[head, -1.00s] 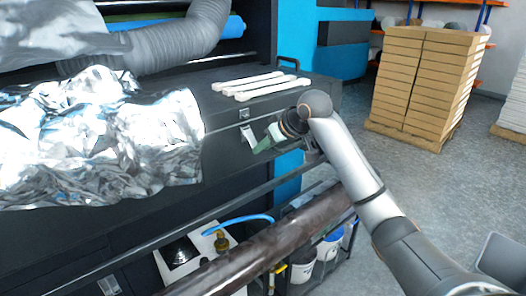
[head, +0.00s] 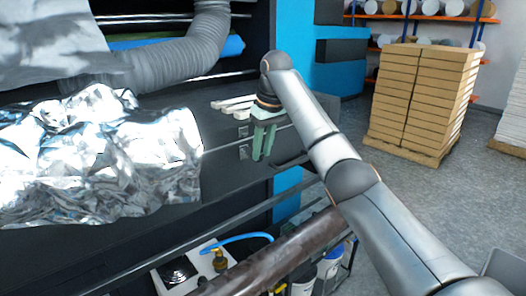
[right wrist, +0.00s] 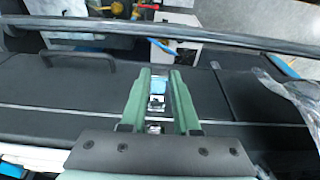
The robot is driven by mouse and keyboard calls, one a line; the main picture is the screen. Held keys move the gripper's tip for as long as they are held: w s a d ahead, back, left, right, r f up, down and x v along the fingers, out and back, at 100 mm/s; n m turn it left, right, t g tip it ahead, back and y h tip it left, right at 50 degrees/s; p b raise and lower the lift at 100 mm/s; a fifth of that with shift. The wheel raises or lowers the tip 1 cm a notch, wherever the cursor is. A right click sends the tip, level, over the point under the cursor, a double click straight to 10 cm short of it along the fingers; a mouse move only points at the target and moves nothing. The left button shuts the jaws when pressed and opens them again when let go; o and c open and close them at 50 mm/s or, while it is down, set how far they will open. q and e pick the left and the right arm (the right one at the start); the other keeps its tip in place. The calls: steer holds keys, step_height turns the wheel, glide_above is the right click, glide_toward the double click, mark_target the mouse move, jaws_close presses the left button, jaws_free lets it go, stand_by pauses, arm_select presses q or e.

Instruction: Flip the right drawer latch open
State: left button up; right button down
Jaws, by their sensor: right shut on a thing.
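The right drawer latch (head: 243,132) is a small metal fitting on the dark cabinet front, just left of my right gripper in the head view. In the right wrist view the latch (right wrist: 156,103) shows between the two green fingers. My right gripper (head: 262,155) points down in front of the cabinet, and its fingers (right wrist: 161,75) are shut on the latch. The exact contact is hard to make out. My left gripper is in neither view.
A dark handle (right wrist: 80,58) is on the cabinet front beside the gripper. Crumpled silver foil (head: 100,155) covers the cabinet's left part. White bars (head: 232,103) lie on top. A brown roller (head: 265,258) runs below. Stacked boxes (head: 425,95) stand at the right.

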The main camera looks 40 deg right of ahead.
steer(key=shift+w+r+g, duration=0.1)
steer(key=shift+r+g, duration=0.1)
steer(key=shift+g, duration=0.2)
stand_by(0.4)
steer(key=c, duration=0.6)
jaws_free()
steer(key=shift+c, duration=0.2)
steer(key=shift+r, duration=0.1)
